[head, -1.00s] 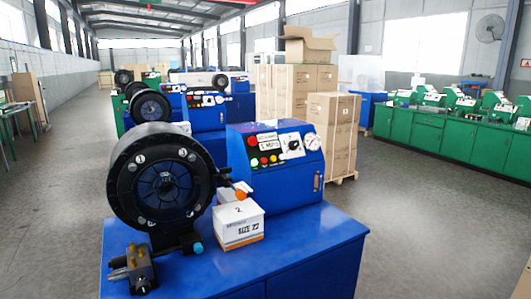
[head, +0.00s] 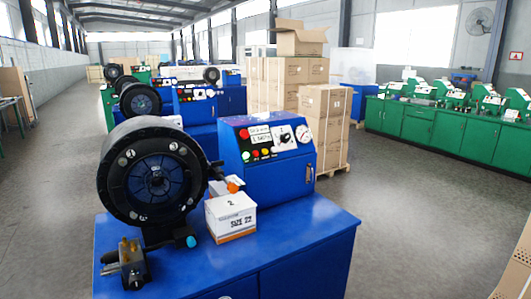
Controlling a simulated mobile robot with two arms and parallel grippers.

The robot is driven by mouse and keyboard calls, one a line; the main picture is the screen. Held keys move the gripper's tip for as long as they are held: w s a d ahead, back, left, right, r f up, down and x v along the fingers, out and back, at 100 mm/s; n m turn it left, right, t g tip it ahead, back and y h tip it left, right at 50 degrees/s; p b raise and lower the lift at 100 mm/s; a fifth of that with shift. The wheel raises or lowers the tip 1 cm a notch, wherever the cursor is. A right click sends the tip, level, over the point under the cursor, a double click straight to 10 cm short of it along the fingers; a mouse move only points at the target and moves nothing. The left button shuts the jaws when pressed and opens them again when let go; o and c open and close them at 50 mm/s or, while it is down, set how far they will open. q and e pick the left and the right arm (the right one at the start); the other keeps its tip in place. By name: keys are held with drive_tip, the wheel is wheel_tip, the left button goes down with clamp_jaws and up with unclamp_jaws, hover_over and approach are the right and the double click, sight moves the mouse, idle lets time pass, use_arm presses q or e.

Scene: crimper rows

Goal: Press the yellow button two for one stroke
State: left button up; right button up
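A blue crimper machine stands at the centre, with a large black round crimping head (head: 155,175) on its left. Its blue control box (head: 280,182) faces me at the right. A panel on it carries a row of small coloured buttons; the yellow button (head: 265,152) appears to be among them, but they are too small to tell apart surely. A small display, a black dial (head: 286,140) and a white gauge (head: 304,133) are beside them. A white box marked 2 and "SIZE 22" (head: 230,215) stands in front. Neither gripper is in view.
The blue cabinet top (head: 290,225) is clear at right. A brass-and-grey fitting (head: 130,265) is at its front left; an orange-tipped part (head: 234,186) projects above the white box. More crimpers (head: 140,100) stand behind. Cartons (head: 322,125) and green benches (head: 420,130) are farther right.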

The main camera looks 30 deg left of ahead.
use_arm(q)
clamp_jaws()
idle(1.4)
